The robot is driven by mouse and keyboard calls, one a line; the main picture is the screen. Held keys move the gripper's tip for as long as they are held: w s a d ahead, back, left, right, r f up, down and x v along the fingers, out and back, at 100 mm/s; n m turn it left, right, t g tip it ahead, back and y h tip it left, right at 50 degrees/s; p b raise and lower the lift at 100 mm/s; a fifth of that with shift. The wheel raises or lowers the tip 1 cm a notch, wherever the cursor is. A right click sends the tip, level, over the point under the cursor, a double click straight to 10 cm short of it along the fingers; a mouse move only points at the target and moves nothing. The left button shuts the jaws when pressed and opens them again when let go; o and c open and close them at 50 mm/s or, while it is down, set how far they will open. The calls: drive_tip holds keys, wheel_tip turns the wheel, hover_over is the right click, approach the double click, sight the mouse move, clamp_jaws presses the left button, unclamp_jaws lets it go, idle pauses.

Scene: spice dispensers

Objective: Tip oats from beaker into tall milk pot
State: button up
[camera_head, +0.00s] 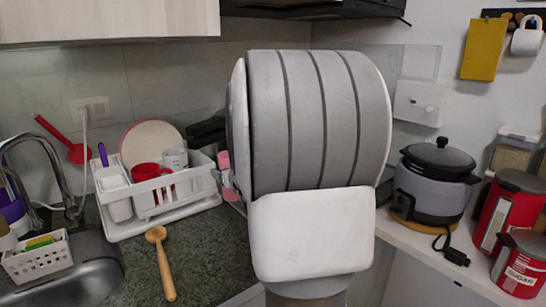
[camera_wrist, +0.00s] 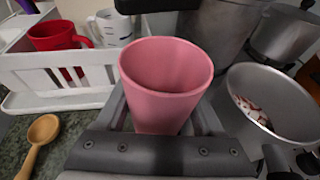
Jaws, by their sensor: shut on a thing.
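In the wrist view my gripper (camera_wrist: 163,112) is shut on a pink beaker (camera_wrist: 165,100), one finger on each side of it. The beaker's mouth faces up toward the camera; its pink inner wall shows and I see no oats in it, though its bottom is hard to make out. A grey metal pot (camera_wrist: 240,112) stands just right of the gripper, with some pale and brownish pieces (camera_wrist: 252,112) inside. In the head view my arm hides the pots and most of the gripper; only a bit of the pink beaker (camera_head: 224,160) shows at its left.
Larger grey metal pots (camera_wrist: 222,32) stand behind the beaker. A white dish rack (camera_head: 148,205) with a red mug (camera_head: 146,172) is at left. A wooden spoon (camera_head: 162,262) lies on the counter. A cooker (camera_head: 432,190) and red canisters (camera_head: 522,262) are at right.

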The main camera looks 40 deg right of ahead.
drive_tip(key=d+r+m+t+y+p, duration=0.1)
drive_tip(key=d+r+m+y+p, duration=0.2)
drive_tip(key=p, duration=2.6)
drive_tip(key=shift+s+d+r+m+y, duration=0.25)
drive_tip(key=shift+r+m+y, duration=1)
drive_tip(key=shift+m, duration=1.45)
drive_tip(key=shift+a+m+p, duration=0.1)
drive_tip(key=shift+m+p, duration=0.2)
drive_tip(key=shift+p, duration=0.15)
drive_tip(key=shift+r+m+y+p, duration=0.25)
drive_tip(key=shift+r+m+p, duration=0.25)
drive_tip(key=shift+p, duration=0.4)
drive_tip(key=shift+s+d+r+m+t+y+p, duration=0.1)
drive_tip(key=shift+d+r+m+t+y+p, duration=0.1)
drive_tip(key=shift+d+m+p, duration=0.35)
drive_tip(key=shift+s+d+r+m+t+y+p, duration=0.1)
drive_tip(key=shift+d+r+m+t+p, duration=0.15)
drive_tip(key=shift+p, duration=0.4)
drive_tip(key=shift+d+r+m+t+y+p, duration=0.15)
drive_tip(key=shift+d+r+m+t+y, duration=0.25)
drive_tip(key=shift+m, duration=0.45)
drive_tip(key=shift+d+r+m+t+y+p, duration=0.15)
drive_tip(key=shift+r+m, duration=0.35)
drive_tip(key=shift+m, duration=0.35)
